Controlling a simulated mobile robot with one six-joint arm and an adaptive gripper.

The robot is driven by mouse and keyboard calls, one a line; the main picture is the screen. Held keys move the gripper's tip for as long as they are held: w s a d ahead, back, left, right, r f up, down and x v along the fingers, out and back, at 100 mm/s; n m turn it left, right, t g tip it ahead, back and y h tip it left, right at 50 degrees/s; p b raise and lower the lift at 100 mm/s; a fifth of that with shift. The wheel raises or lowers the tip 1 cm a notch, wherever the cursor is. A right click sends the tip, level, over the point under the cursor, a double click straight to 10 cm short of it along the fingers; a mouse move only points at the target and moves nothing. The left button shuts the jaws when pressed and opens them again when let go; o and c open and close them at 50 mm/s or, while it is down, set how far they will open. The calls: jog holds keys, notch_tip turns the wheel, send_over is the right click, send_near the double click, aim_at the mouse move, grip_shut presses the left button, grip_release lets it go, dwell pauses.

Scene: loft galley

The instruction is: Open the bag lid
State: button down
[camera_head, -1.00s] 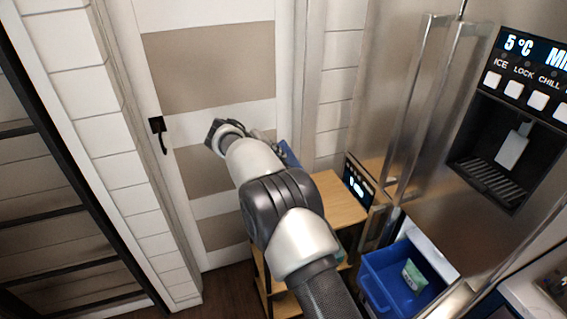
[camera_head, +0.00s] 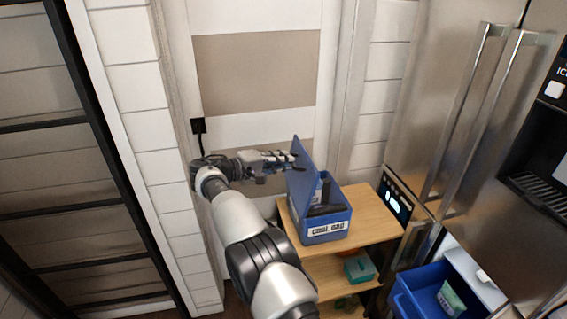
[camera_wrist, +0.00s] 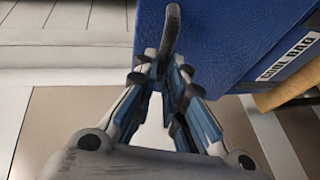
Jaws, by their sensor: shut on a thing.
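The blue cool bag (camera_head: 326,228) stands on the wooden top of a shelf unit, its white name label facing me. Its blue lid (camera_head: 302,180) stands up steeply along the left side, so the bag is open and shows dark and pale contents. My gripper (camera_head: 296,159) is at the upper left of the lid. In the wrist view my gripper (camera_wrist: 168,70) is shut on a grey lid tab (camera_wrist: 171,32) that stands out from the blue lid (camera_wrist: 220,45). The far side of the lid is hidden there.
The wooden shelf top (camera_head: 375,205) is bare right of the bag. A teal box (camera_head: 360,268) sits on the shelf below. A blue bin (camera_head: 412,300) is at lower right, beside the steel fridge (camera_head: 440,110). A door (camera_head: 255,75) is behind.

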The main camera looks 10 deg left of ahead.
jog(key=shift+s+a+f, duration=0.2)
jog(key=shift+s+f, duration=0.05)
jog(key=shift+f, duration=0.5)
jog(key=c, duration=1.7)
grip_release()
jog(key=shift+w, duration=0.1)
jog(key=shift+o, duration=0.2)
jog(key=shift+r, duration=0.25)
jog(key=v, duration=1.2)
